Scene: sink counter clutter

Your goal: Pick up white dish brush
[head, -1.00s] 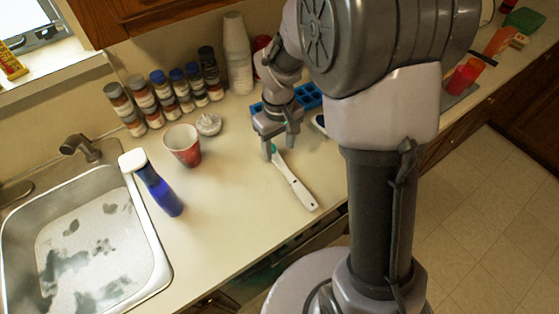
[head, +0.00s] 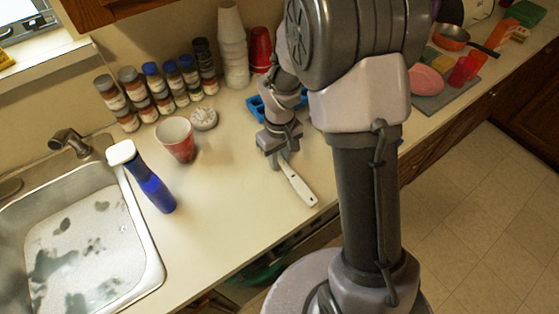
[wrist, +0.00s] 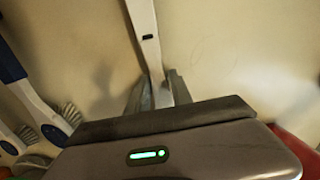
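The white dish brush (head: 299,189) lies on the counter in the head view, its handle pointing toward the front edge. My gripper (head: 279,161) is down at the brush's far end and covers its head. In the wrist view, the white handle (wrist: 146,32) runs down between the two fingers of my gripper (wrist: 159,90). The fingers look closed against both sides of the handle. The brush appears to be still on the counter surface. Its bristles are hidden behind my gripper.
A blue-and-white brush (wrist: 38,102) lies to the left in the wrist view. In the head view, a red-and-white cup (head: 176,142), a blue bottle (head: 155,187) and the sink (head: 145,250) are left. A blue tray (head: 256,105) is behind my gripper. Counter left of the brush is clear.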

